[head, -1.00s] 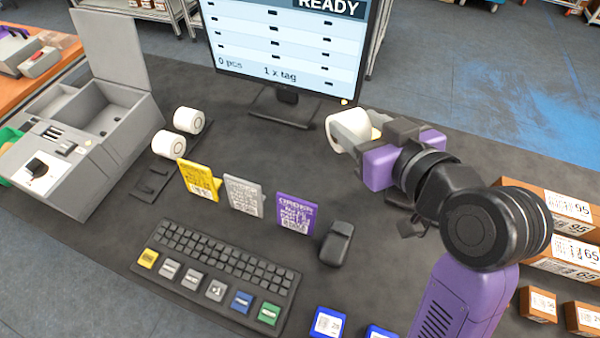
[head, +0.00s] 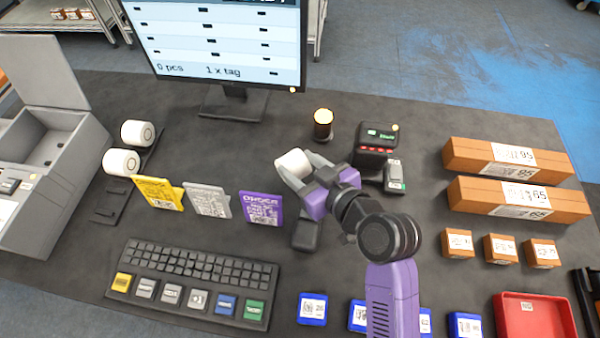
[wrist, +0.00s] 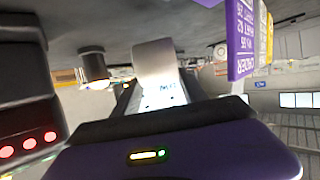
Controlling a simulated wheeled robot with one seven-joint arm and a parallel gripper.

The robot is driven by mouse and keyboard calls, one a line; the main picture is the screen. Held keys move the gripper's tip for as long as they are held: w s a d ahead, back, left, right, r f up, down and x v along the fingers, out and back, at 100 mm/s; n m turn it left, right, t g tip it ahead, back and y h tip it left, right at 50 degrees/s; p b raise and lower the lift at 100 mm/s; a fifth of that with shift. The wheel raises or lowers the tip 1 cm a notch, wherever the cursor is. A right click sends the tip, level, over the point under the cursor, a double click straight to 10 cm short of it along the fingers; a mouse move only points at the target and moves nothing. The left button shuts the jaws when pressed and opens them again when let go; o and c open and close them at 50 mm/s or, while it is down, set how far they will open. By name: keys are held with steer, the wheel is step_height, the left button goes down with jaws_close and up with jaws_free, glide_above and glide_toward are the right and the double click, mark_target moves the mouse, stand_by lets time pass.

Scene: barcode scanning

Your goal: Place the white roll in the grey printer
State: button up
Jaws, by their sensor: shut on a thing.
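My purple gripper (head: 302,178) is shut on a white roll (head: 291,164) and holds it above the table, in front of and to the right of the monitor. In the wrist view the white roll (wrist: 155,62) sits between the fingers. Two other white rolls (head: 138,133) (head: 121,162) sit on a dark holder between the printer and the yellow card.
Yellow, grey and purple cards (head: 261,207) stand behind the keyboard (head: 192,278). Brown boxes (head: 515,160) and a red tray (head: 533,318) are at right.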

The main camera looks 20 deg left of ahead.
mark_target(302, 177)
steer(key=shift+f, duration=1.85)
steer(key=shift+f, duration=0.2)
steer(key=o, duration=1.5)
steer(key=shift+c, duration=0.2)
steer(key=shift+r, duration=0.2)
